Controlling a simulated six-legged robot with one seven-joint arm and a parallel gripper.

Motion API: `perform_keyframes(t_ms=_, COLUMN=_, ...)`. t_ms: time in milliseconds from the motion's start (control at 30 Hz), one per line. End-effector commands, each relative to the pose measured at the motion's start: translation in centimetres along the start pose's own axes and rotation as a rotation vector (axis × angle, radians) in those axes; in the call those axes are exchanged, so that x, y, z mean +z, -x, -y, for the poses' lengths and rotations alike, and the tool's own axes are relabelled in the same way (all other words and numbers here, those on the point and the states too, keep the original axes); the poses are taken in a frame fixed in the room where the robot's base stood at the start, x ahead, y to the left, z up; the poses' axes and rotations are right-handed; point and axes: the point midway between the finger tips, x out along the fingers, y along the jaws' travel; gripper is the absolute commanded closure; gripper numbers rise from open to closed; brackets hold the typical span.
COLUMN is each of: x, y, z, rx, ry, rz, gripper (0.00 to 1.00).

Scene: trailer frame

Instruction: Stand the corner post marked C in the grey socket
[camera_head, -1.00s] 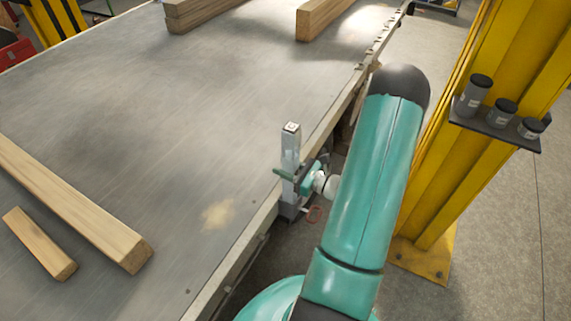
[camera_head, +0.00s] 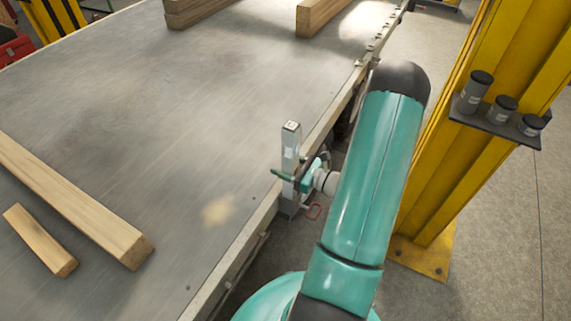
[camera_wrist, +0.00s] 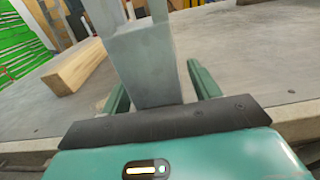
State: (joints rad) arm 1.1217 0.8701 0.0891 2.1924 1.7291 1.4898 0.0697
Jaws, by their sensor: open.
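A pale grey square post (camera_head: 290,145) stands upright at the near right edge of the deck, with a small dark mark on its top face that is too small to read for certain. Its foot is in or on a darker grey block (camera_head: 288,211) at the deck edge, which looks like the socket; how deep it sits cannot be told. My gripper (camera_wrist: 157,88) is open, with one green finger on each side of the post. In the wrist view, the grey post (camera_wrist: 148,65) rises between the fingers, with gaps visible beside it.
The deck (camera_head: 190,130) is mostly clear. Timber beams (camera_head: 80,205) lie at left, with more timber (camera_head: 322,14) at the far edge. A yellow column (camera_head: 495,95) with a small shelf of dark jars (camera_head: 502,108) stands right of my arm.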

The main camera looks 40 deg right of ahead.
Motion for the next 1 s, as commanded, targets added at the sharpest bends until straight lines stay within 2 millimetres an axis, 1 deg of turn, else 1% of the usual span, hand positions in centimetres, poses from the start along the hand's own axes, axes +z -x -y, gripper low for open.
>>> perform_keyframes(t_ms=133, x=0.0, y=1.1, z=0.1, rx=-0.004, ry=0.000, rz=-0.001, gripper=0.38)
perform_keyframes(t_ms=233, x=0.0, y=2.7, z=0.1, rx=-0.005, ry=0.001, rz=0.000, gripper=0.38)
perform_keyframes(t_ms=500, x=0.0, y=8.7, z=0.1, rx=-0.005, ry=0.001, rz=0.001, gripper=0.38)
perform_keyframes(t_ms=600, x=0.0, y=10.7, z=0.1, rx=-0.004, ry=0.001, rz=0.000, gripper=0.38)
perform_keyframes(t_ms=700, x=0.0, y=12.3, z=0.1, rx=-0.003, ry=0.001, rz=0.001, gripper=0.38)
perform_keyframes(t_ms=833, x=0.0, y=13.5, z=0.0, rx=-0.001, ry=0.001, rz=0.001, gripper=0.38)
perform_keyframes(t_ms=1000, x=0.1, y=13.8, z=0.0, rx=0.000, ry=0.001, rz=0.002, gripper=0.38)
